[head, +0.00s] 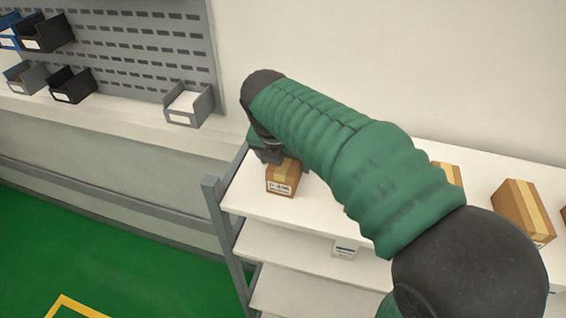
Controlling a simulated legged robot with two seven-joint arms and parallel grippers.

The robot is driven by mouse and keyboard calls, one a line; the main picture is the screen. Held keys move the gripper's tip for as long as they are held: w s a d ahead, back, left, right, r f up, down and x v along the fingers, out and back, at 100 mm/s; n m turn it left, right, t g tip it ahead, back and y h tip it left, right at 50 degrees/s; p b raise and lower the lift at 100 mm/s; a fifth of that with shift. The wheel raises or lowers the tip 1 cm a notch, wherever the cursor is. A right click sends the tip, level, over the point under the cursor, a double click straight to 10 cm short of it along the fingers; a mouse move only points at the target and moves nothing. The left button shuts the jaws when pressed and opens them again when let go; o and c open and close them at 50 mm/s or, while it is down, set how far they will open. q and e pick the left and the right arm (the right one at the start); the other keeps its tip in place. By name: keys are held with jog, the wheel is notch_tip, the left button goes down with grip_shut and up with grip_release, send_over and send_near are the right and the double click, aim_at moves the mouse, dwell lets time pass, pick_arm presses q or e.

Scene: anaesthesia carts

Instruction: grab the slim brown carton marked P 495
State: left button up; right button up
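A small brown carton (284,180) with a lighter tape strip and a white label stands on the top shelf near its left end. The label's print is too small to read with certainty. My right arm comes in from the lower right and reaches across the shelf. My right gripper (268,152) is at the carton's upper back left, partly hidden by the arm's green sleeve. Its fingers are dark and blurred together, so I cannot tell whether they touch or hold the carton. My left gripper is out of view.
The white shelf unit (246,203) has lower levels, with a white box (345,249) on one. Another brown carton (522,211) stands at the right; one (447,172) is partly behind my arm. Grey bin (188,104) and black bin (71,85) sit at the left by a slotted panel.

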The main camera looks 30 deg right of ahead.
jog(key=shift+s+d+f, duration=0.15)
jog(key=shift+d+f, duration=0.05)
jog(key=shift+d, duration=0.55)
jog(key=shift+s+d, duration=0.1)
jog(key=shift+d, duration=0.1)
jog(key=c, duration=0.4)
jog(key=shift+a, duration=0.55)
jog(key=c, duration=1.2)
